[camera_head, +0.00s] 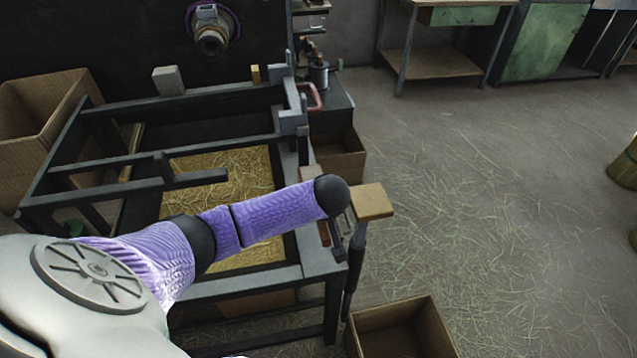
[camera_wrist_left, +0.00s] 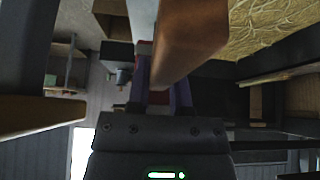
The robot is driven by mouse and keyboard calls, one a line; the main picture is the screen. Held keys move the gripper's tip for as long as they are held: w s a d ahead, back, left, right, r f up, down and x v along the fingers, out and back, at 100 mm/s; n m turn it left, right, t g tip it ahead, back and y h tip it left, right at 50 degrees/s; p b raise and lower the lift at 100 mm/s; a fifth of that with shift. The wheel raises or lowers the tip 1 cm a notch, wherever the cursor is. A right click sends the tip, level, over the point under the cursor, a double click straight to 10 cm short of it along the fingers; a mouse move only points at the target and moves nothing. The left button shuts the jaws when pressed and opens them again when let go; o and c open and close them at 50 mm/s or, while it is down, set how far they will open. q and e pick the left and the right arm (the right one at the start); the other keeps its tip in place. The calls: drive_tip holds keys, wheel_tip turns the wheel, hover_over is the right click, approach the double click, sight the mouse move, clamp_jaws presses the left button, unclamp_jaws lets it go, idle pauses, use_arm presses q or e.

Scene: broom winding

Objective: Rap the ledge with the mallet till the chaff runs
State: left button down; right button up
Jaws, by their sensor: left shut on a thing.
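My left arm reaches across the dark metal frame from the lower left; its wrist hides most of the hand in the head view. In the left wrist view my left gripper (camera_wrist_left: 161,88) is shut on a brown wooden piece (camera_wrist_left: 190,42), which looks like a handle; I cannot tell whether it is the mallet's. A tan wooden block (camera_head: 372,202) shows just right of my wrist in the head view, above a dark upright bar. Yellow chaff (camera_head: 222,172) lies inside the frame (camera_head: 105,100), partly behind my arm. I cannot single out the ledge. My right gripper is out of view.
An open wooden box (camera_head: 400,328) stands on the floor at the frame's front right corner. Another wooden box (camera_head: 340,160) sits by the frame's right side, and a larger one (camera_head: 35,125) at its left. The straw-strewn floor (camera_head: 490,210) to the right is mostly open.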

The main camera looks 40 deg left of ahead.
sight(316, 236)
use_arm(q)
wheel_tip(316, 236, down, 10)
drive_tip(key=b, duration=0.6)
drive_tip(key=shift+s+d+f+b, duration=0.1)
drive_tip(key=shift+b, duration=0.25)
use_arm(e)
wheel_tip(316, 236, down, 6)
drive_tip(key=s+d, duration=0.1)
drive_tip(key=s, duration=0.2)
use_arm(q)
wheel_tip(316, 236, up, 6)
drive_tip(key=p, duration=0.5)
drive_tip(key=shift+f, duration=0.5)
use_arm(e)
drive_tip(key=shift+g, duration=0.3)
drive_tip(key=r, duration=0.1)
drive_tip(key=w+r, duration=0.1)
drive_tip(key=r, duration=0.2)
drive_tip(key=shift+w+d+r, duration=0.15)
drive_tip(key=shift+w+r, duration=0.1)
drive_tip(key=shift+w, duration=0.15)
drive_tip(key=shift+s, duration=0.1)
